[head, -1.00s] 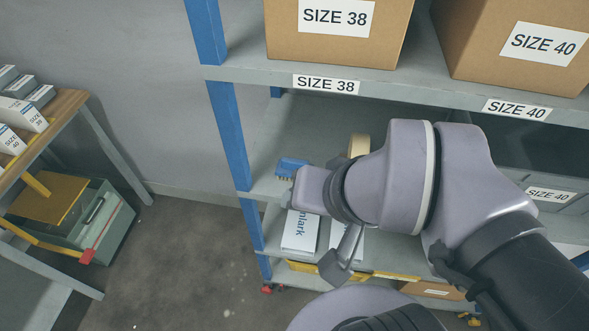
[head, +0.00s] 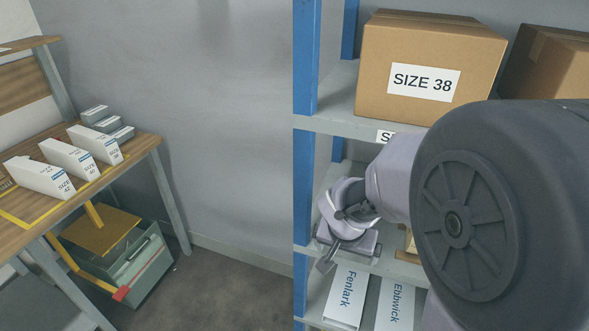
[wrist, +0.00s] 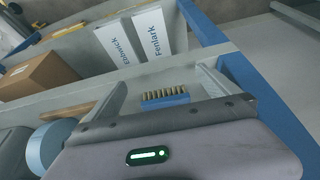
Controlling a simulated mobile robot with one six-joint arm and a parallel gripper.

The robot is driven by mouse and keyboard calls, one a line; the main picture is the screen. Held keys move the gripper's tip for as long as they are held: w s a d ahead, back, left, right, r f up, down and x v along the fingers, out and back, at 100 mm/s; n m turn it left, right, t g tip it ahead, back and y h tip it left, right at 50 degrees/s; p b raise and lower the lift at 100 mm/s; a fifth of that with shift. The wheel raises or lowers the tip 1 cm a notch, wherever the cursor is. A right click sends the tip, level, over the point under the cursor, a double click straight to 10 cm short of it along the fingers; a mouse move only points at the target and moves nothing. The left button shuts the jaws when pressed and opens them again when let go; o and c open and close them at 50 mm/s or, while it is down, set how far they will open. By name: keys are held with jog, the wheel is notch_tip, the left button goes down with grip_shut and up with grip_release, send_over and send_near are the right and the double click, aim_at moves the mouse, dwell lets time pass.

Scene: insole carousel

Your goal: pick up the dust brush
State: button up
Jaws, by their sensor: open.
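The dust brush (wrist: 166,98) shows in the wrist view as a small blue block with a row of pale bristles. It lies on the grey shelf board, between the two fingers of my gripper (wrist: 162,80) as seen from the wrist. The fingers are open, with space on both sides of the brush. I cannot tell whether the brush is fully within their depth. In the head view my gripper (head: 331,255) is at the front left of the middle shelf, and the brush is hidden there by my gripper and arm.
A blue shelf post (wrist: 255,90) stands close to the right finger. A light blue round object (wrist: 48,150) lies left of my gripper. White Fenlark (head: 345,294) and Ebbwick (head: 395,303) boxes are on the shelf below. A cardboard box (head: 430,70) sits above.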

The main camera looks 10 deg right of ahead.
jog(key=w+d, duration=0.4)
jog(key=w, duration=0.1)
jog(key=w+d, duration=0.2)
jog(key=shift+w+f, duration=0.3)
jog(key=shift+f, duration=0.3)
jog(key=shift+r, duration=0.1)
jog(key=c, duration=1.3)
jog(key=shift+o, duration=0.2)
jog(key=shift+r, duration=0.55)
jog(key=s+a, duration=1)
jog(key=s, duration=0.4)
jog(key=shift+s+a+r+b, duration=0.2)
jog(key=shift+s+a+b, duration=0.1)
jog(key=shift+a+b, duration=0.1)
